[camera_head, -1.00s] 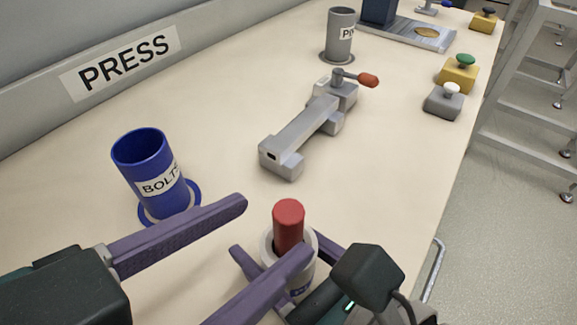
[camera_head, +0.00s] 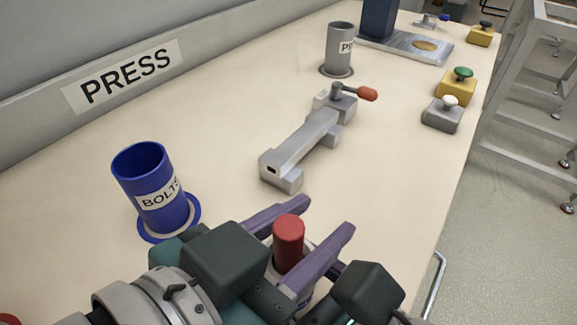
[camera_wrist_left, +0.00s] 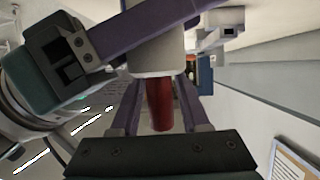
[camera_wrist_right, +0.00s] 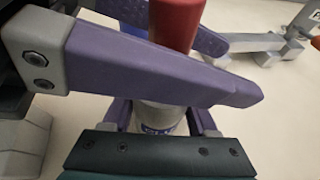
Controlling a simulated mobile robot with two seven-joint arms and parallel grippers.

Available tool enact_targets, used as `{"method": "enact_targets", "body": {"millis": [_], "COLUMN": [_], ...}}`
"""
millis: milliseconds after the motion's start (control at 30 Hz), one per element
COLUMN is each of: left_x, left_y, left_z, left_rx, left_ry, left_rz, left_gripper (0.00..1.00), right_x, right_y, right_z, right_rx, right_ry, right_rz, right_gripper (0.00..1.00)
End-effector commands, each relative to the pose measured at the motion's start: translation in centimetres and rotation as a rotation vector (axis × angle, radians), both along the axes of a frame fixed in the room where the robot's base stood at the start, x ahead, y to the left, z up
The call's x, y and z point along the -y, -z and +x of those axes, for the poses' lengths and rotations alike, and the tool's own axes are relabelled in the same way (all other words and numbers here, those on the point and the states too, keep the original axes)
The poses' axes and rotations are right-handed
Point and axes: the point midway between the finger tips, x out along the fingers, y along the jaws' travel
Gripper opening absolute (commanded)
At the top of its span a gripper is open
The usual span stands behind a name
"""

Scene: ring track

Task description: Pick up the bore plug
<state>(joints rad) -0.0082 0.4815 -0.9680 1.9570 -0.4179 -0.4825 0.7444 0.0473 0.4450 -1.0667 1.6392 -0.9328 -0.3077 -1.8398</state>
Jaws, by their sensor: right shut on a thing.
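The bore plug is a red cylinder (camera_head: 289,240) standing upright out of a white labelled holder (camera_wrist_right: 162,112). The plug shows red in the left wrist view (camera_wrist_left: 160,105) and at the top of the right wrist view (camera_wrist_right: 176,20). My left gripper (camera_head: 328,215) is open, with one finger on each side of the plug; gaps show beside it in the left wrist view. My right gripper (camera_wrist_right: 160,122) is shut on the white holder below. In the head view my left gripper hides most of the holder and the right fingers.
A blue BOLTS cup (camera_head: 155,190) stands left of the grippers. A grey clamp fixture (camera_head: 300,150) with an orange-tipped handle lies beyond. A grey cup (camera_head: 340,48) and button boxes (camera_head: 442,114) are farther off. The bench's right edge is near the right gripper.

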Motion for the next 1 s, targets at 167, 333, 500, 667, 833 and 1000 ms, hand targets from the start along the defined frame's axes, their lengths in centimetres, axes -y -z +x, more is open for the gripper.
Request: {"method": "enact_targets", "body": {"millis": [167, 333, 500, 667, 833, 1000], "left_x": [-0.02, -0.02, -0.02, -0.02, -0.01, 0.01], "left_y": [0.0, 0.0, -0.01, -0.01, -0.05, -0.82], "left_z": [-0.01, -0.01, -0.01, -0.01, 0.01, 0.08], "left_rx": [0.0, 0.0, 0.0, 0.0, 0.001, 0.004], "left_ry": [0.0, 0.0, 0.0, 0.0, 0.0, -0.001], "left_rz": [0.0, 0.0, 0.0, 0.0, -0.001, -0.003], "left_gripper": [0.24, 0.05, 0.0, 0.0, 0.0, 0.0], "right_x": [-0.02, -0.02, -0.02, -0.02, -0.02, -0.01], "right_y": [0.0, 0.0, 0.0, 0.0, 0.0, -0.01], "right_z": [-0.01, -0.01, -0.01, -0.01, -0.01, -0.02], "right_rx": [0.0, 0.0, 0.0, 0.0, 0.0, 0.0], "right_ry": [0.0, -0.001, -0.001, -0.001, -0.001, -0.001], "right_rz": [0.0, 0.0, 0.0, 0.0, 0.0, 0.0], "right_gripper": [0.04, 0.04, 0.04, 0.04, 0.04, 0.04]}}
